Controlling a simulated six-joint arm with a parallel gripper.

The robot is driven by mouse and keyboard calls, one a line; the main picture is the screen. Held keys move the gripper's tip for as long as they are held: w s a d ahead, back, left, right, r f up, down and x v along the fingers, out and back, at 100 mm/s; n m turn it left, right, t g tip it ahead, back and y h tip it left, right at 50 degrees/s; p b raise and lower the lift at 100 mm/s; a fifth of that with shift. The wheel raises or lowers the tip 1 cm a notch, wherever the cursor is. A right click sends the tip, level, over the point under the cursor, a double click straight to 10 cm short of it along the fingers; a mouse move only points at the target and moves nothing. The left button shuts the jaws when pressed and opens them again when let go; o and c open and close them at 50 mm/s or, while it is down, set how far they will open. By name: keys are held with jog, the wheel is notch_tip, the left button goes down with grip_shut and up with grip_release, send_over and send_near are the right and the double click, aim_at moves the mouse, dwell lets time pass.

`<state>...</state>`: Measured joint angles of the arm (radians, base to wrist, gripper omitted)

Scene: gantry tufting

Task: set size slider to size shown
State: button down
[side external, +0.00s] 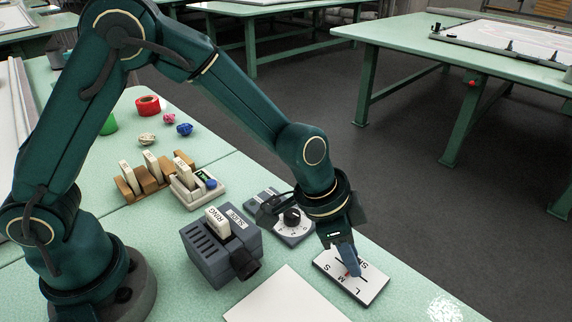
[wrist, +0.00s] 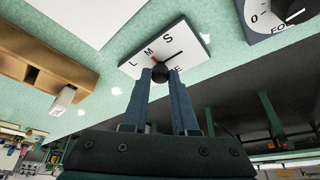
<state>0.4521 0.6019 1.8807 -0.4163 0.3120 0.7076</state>
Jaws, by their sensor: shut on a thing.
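The size slider is a white panel (side external: 365,283) with a dark edge, lying flat near the right side of the table. It bears the letters S, M and L and also shows in the wrist view (wrist: 197,43). My gripper (side external: 354,272) reaches down onto it. A red mark (wrist: 153,61) shows beside the knob, close to the M. The fingers hide part of the panel, and I cannot tell the knob's exact setting.
A dark grey projector box (side external: 212,259) labelled SLIDE holds a RING plate. A dial unit (side external: 296,229) stands close behind the slider. A blank white sheet (side external: 288,300) lies in front. A wooden rack (side external: 127,193) and a beige unit (side external: 196,190) with a small screen stand farther left.

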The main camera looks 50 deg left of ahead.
jog(key=shift+d, duration=1.75)
jog(key=c, duration=0.7)
grip_release()
jog(key=shift+a, duration=0.1)
jog(key=shift+v, duration=2.65)
